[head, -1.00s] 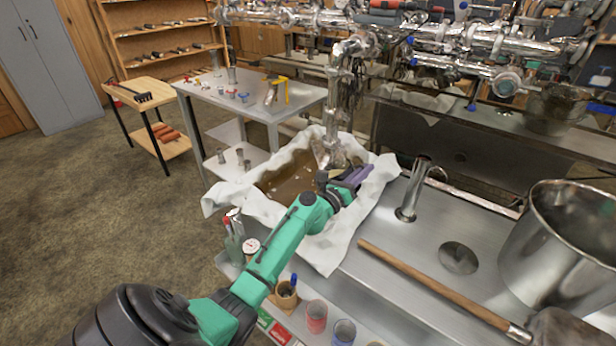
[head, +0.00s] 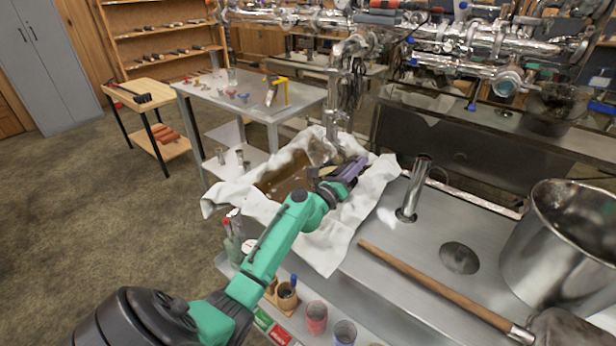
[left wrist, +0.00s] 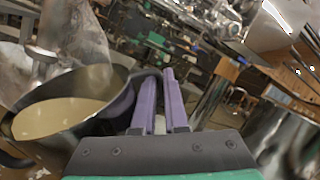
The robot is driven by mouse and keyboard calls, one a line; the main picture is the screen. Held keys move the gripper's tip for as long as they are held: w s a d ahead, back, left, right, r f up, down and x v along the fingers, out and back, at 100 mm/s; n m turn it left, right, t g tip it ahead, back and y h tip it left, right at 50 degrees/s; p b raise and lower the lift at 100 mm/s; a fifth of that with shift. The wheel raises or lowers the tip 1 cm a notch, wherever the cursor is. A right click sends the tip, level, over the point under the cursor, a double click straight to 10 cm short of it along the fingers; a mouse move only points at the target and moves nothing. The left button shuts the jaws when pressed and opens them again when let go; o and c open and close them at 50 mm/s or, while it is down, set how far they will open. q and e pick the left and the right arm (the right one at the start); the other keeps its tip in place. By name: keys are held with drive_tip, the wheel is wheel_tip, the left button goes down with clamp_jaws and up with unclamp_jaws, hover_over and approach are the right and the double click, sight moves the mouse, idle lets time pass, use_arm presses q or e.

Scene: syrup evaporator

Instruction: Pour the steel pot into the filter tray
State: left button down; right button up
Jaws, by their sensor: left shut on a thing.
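The steel pot (left wrist: 70,118) shows large at the left of the left wrist view, with pale tan liquid inside and a dark handle. In the head view it is mostly hidden by my arm; only a small part of it (head: 325,171) shows. My left gripper (head: 350,172) has purple fingers, which also show in the left wrist view (left wrist: 160,105). It is shut on the pot's handle, over the filter tray. The filter tray (head: 335,250) is lined with rumpled white cloth and holds brown liquid (head: 285,178). My right gripper is in neither view.
A large steel pot (head: 560,245) stands on the metal bench at the right. A wooden-handled tool (head: 430,285) lies before it, and a steel cylinder (head: 412,190) stands near the tray. Pipework (head: 345,80) rises behind the tray. Cups (head: 316,317) stand on a lower shelf.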

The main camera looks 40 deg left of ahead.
use_arm(q)
drive_tip(key=shift+s+a+r+n+t+y+b, duration=0.25)
drive_tip(key=shift+a+r+n+t+y+b, duration=0.25)
drive_tip(key=shift+r+n, duration=0.5)
drive_tip(key=shift+s+a+r+n+t+y+b, duration=0.25)
drive_tip(key=shift+a+r+n+y, duration=0.45)
drive_tip(key=shift+n, duration=0.5)
idle(0.4)
drive_tip(key=shift+s+a+r+n+t+y+b, duration=0.25)
drive_tip(key=shift+a+r+n+y, duration=0.45)
drive_tip(key=shift+n, duration=0.6)
drive_tip(key=shift+s+a+r+n+t+y+b, duration=0.1)
drive_tip(key=shift+s+a+r+n+y+b, duration=0.2)
drive_tip(key=shift+a+r+n+y, duration=0.75)
idle(0.4)
drive_tip(key=shift+s+a+n+y+b, duration=0.2)
drive_tip(key=shift+a+n, duration=0.35)
drive_tip(key=shift+n, duration=0.3)
drive_tip(key=shift+s+a+n+y+b, duration=0.1)
drive_tip(key=shift+s+a+n+y, duration=0.05)
drive_tip(key=shift+a+n, duration=0.55)
drive_tip(key=shift+s+a+r+n+y, duration=0.2)
drive_tip(key=shift+a+n+y, duration=0.15)
drive_tip(key=shift+n+y, duration=0.3)
drive_tip(key=shift+s+a+r+n+y, duration=0.15)
drive_tip(key=shift+a+n+y, duration=0.25)
drive_tip(key=shift+n, duration=0.45)
